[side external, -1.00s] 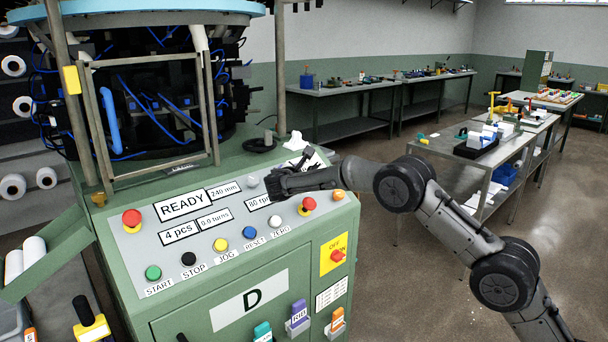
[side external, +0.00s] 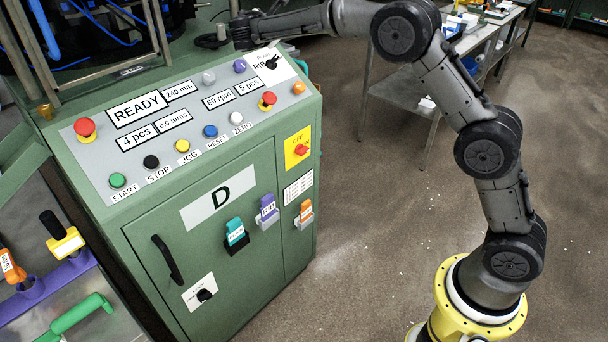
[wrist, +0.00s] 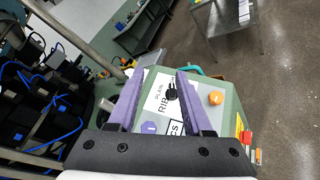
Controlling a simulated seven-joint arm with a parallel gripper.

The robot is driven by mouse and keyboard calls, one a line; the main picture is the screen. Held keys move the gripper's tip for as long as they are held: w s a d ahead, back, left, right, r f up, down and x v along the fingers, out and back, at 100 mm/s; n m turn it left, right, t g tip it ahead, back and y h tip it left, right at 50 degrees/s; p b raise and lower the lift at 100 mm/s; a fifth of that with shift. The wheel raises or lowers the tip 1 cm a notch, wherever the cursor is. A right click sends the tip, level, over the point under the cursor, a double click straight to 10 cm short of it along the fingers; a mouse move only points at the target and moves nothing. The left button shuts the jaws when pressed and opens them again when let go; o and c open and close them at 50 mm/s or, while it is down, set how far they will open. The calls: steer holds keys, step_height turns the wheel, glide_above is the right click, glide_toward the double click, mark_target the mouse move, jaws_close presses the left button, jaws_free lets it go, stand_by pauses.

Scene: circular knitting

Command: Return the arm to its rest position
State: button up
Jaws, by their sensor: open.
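My gripper (side external: 240,33) is small and dark in the side external view, above the back edge of the green machine's control panel (side external: 88,179). In the wrist view its two purple fingers (wrist: 158,76) are spread apart with nothing between them that they touch. The PLAIN/RIB selector knob (wrist: 171,93) shows beyond the fingers, on its white label. The knob also shows in the side external view (side external: 271,62), to the right of and below my gripper. My arm reaches across from its yellow base at the lower right.
The panel holds several buttons, red stop buttons (side external: 85,127) and a READY display (side external: 139,108). Metal guard bars (side external: 90,68) and the dark knitting head stand left of my gripper. A grey workbench (side external: 400,93) stands behind my arm. The floor (side external: 370,230) between machine and base is clear.

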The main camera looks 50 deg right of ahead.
steer(key=s+d+r+m+g+y, duration=0.1)
steer(key=s+d+r+m, duration=0.15)
steer(key=s+r, duration=0.75)
steer(key=s+a+f+m+y, duration=0.1)
steer(key=s+m+y, duration=0.1)
steer(key=s, duration=0.7)
steer(key=s+f+m+y, duration=0.2)
steer(key=s+m, duration=0.1)
steer(key=s, duration=0.6)
steer(key=s+a+f+m+g+y, duration=0.1)
steer(key=s+a+f+m+y, duration=0.3)
steer(key=s+a+f, duration=0.2)
steer(key=s+a+f+m+y, duration=0.4)
steer(key=s+a+f, duration=0.3)
steer(key=s+f, duration=0.4)
steer(key=s, duration=0.2)
steer(key=shift+s+a+f+g, duration=0.15)
steer(key=shift+s+f+g, duration=0.05)
steer(key=shift+s+g, duration=0.2)
